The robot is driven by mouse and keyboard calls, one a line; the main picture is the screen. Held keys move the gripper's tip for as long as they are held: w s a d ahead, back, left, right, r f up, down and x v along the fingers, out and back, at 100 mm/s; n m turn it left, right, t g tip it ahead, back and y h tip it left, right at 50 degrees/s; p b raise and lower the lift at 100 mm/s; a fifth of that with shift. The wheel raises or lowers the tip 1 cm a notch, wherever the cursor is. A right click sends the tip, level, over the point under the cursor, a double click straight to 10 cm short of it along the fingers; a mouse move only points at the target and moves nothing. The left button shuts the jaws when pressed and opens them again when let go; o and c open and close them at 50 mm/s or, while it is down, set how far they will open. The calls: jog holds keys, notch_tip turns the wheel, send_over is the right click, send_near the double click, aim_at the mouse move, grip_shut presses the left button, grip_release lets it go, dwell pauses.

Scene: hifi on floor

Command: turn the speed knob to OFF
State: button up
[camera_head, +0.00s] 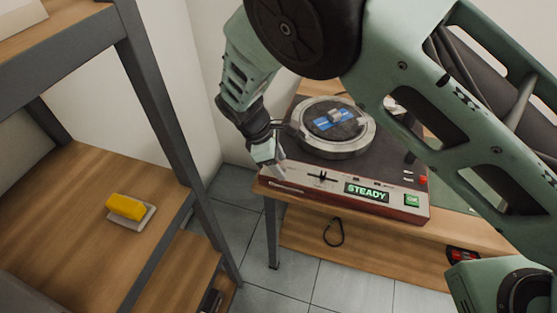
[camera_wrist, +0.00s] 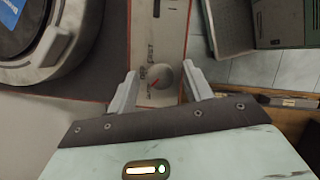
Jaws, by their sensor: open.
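The speed knob (camera_wrist: 164,78) is a small round grey dial on the pale front panel of the record player (camera_head: 400,207). In the wrist view small lettering runs beside it on the left, and the word nearest looks like OFF. I cannot tell clearly where the pointer stands. My gripper (camera_wrist: 160,68) is open, with one finger on each side of the knob; contact is unclear. In the head view my gripper (camera_head: 268,162) is at the panel's left end and hides the knob. A display (camera_head: 366,191) on the panel reads STEADY.
The platter (camera_head: 355,143) with a blue-labelled record lies behind the panel. A slider (camera_head: 322,177), a green button (camera_head: 412,200) and a red button (camera_head: 423,180) lie right of my gripper. A shelf (camera_head: 70,200) with a yellow sponge (camera_head: 126,207) stands at left.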

jog(key=c, duration=1)
jog(key=shift+o, duration=0.2)
jog(key=shift+m, duration=0.3)
jog(key=m+g, duration=0.1)
jog(key=m, duration=0.1)
jog(key=m+b, duration=0.1)
jog(key=m, duration=0.1)
jog(key=shift+w+g+y, duration=0.2)
jog(key=shift+g+y, duration=0.2)
jog(key=m+g+y, duration=0.1)
jog(key=m, duration=0.4)
jog(key=shift+b, duration=0.3)
jog(key=o, duration=1)
jog(key=shift+d, duration=0.1)
jog(key=shift+c, duration=0.2)
